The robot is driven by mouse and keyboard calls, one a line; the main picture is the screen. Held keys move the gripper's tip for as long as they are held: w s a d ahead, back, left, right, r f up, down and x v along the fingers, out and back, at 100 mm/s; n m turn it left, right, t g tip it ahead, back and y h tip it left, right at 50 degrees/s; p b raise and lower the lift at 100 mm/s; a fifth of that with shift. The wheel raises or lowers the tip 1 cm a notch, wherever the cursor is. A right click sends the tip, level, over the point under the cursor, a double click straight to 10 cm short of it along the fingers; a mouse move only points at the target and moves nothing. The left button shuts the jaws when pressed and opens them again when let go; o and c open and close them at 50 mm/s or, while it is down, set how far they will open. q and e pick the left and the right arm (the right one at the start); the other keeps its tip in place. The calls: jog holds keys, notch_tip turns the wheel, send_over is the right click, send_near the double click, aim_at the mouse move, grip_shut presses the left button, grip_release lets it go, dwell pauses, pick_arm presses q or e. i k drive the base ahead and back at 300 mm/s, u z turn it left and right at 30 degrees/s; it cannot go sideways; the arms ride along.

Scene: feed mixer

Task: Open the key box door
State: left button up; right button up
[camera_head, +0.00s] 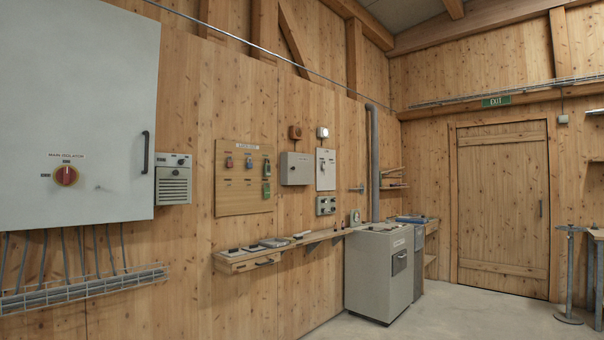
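A small grey box (296,169) with a shut front hangs on the wooden wall near the middle of the view. It looks like the key box, but any label is too small to read. A small dark spot on its front may be a lock or handle. Neither of my grippers is in view.
A large grey MAIN ISOLATOR cabinet (100,120) fills the left. A padlock board (232,200) hangs left of the small box. A wooden shelf (240,266) with small items juts out below. A grey floor cabinet (372,275) stands right of it.

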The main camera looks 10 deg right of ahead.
aim_at(300, 167)
jog(key=u, duration=1.2)
jog(key=i, duration=2.5)
jog(key=z, duration=2.75)
jog(key=i, duration=5)
jog(key=u, duration=1.3)
